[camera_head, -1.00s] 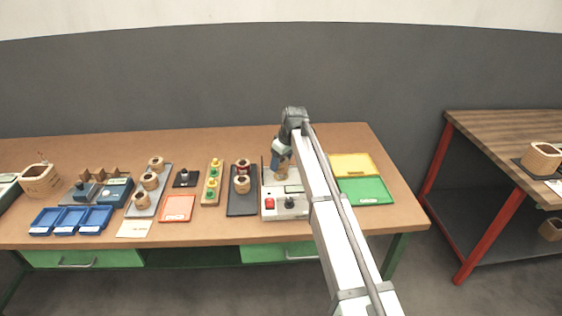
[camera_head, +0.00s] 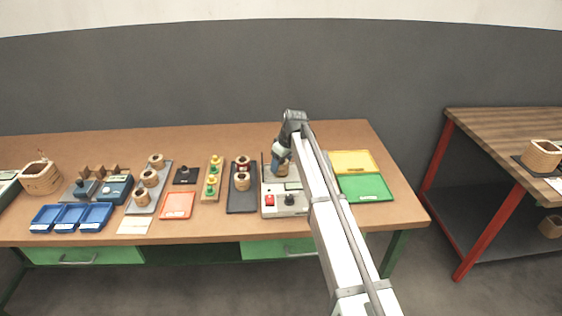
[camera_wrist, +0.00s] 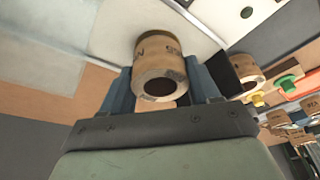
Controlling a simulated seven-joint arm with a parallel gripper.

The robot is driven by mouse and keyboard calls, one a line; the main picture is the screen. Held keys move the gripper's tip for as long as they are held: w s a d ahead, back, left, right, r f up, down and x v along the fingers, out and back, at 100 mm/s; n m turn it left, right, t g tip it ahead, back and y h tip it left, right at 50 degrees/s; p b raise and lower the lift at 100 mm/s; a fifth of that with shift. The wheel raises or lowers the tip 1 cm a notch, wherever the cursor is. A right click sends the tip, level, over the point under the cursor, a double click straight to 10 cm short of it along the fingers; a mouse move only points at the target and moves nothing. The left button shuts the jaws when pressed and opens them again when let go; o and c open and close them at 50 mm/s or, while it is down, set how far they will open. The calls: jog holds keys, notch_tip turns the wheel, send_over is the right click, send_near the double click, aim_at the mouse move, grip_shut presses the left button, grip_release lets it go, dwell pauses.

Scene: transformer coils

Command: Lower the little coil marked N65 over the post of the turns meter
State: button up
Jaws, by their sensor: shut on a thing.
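My gripper (camera_wrist: 160,92) is shut on a small tan, paper-wrapped coil (camera_wrist: 158,62) with dark print; the print is too cut off to read in full. In the wrist view the coil sits between the two blue-grey fingers, its dark bore facing the camera. In the head view my gripper (camera_head: 280,158) is over the back part of the turns meter (camera_head: 284,209), a light grey unit with a red button and a black knob. The meter's post cannot be made out; my gripper and the coil cover that area.
Left of the meter a dark tray (camera_head: 240,203) carries two coils. A stand with green and yellow pieces (camera_head: 211,180) is beyond it. A green tray (camera_head: 366,188) and a yellow tray (camera_head: 352,161) lie to the right. Several blue bins (camera_head: 70,218) are at far left.

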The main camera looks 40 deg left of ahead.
jog(key=shift+f, duration=0.4)
jog(key=o, duration=1.4)
jog(key=shift+r, duration=3.8)
